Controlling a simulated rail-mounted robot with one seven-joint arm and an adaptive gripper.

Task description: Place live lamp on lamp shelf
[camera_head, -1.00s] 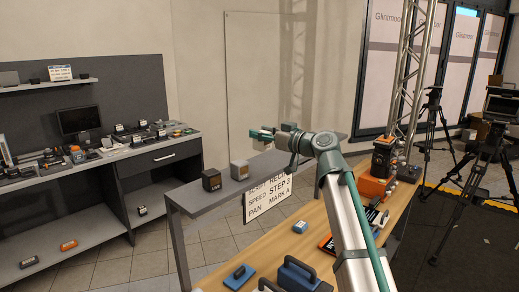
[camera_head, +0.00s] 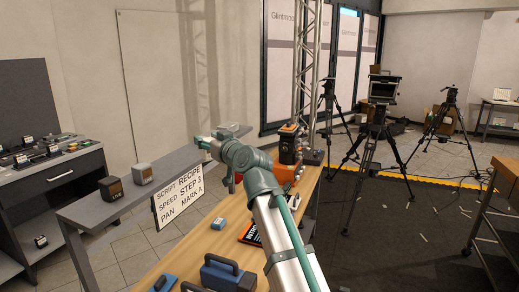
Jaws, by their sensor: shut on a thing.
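My gripper (camera_head: 222,135) is at the far end of my arm, above the far part of the narrow grey table. It is small in view and my wrist partly covers it. It is shut on what looks like a grey block (camera_head: 236,129); I cannot tell whether this is the live lamp. No lamp shelf can be made out for certain.
The wooden bench (camera_head: 190,255) holds blue cases (camera_head: 225,272) and an orange-black device (camera_head: 289,150). Truss and tripods (camera_head: 372,125) stand behind.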

